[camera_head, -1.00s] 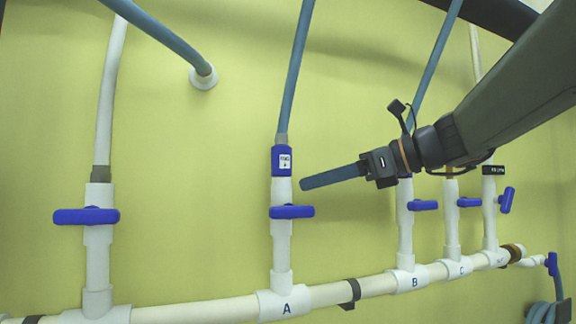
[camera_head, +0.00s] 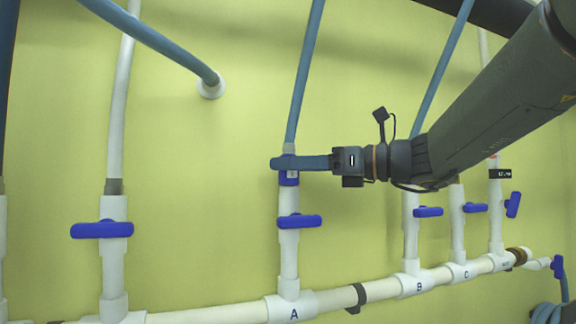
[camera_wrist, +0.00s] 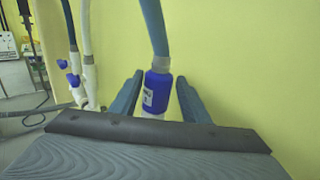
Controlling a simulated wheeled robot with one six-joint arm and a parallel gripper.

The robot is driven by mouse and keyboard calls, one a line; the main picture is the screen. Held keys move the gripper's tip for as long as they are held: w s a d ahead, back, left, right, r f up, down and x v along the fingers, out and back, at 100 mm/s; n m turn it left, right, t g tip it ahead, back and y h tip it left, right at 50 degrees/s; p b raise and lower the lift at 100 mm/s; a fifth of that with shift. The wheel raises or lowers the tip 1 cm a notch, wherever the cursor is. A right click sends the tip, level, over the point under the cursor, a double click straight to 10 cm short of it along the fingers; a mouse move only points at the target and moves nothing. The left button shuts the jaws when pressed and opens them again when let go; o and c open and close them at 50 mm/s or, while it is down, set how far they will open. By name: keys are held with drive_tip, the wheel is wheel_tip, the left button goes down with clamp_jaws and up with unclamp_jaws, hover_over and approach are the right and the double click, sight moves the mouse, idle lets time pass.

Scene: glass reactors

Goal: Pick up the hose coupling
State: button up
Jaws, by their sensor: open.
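The hose coupling is a blue sleeve with a white label, at the lower end of a blue hose above valve A. In the head view the coupling (camera_head: 290,180) is partly hidden behind my gripper (camera_head: 280,163). In the wrist view the coupling (camera_wrist: 157,90) stands upright between the two blue fingers of my gripper (camera_wrist: 158,95). The blue hose (camera_head: 305,80) runs up from the coupling's top.
Below is valve A's blue handle (camera_head: 300,221) on a white riser from the horizontal white pipe (camera_head: 335,298). Risers B and C stand to the right. Another valve (camera_head: 102,230) stands at left. The yellow wall (camera_head: 220,150) is close behind.

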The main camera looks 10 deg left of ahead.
drive_tip(key=p+x, duration=0.1)
drive_tip(key=x, duration=0.1)
drive_tip(key=p+x, duration=0.1)
drive_tip(key=x, duration=0.2)
drive_tip(key=shift+s+p, duration=0.2)
drive_tip(key=shift+p, duration=0.2)
drive_tip(key=c, duration=0.9)
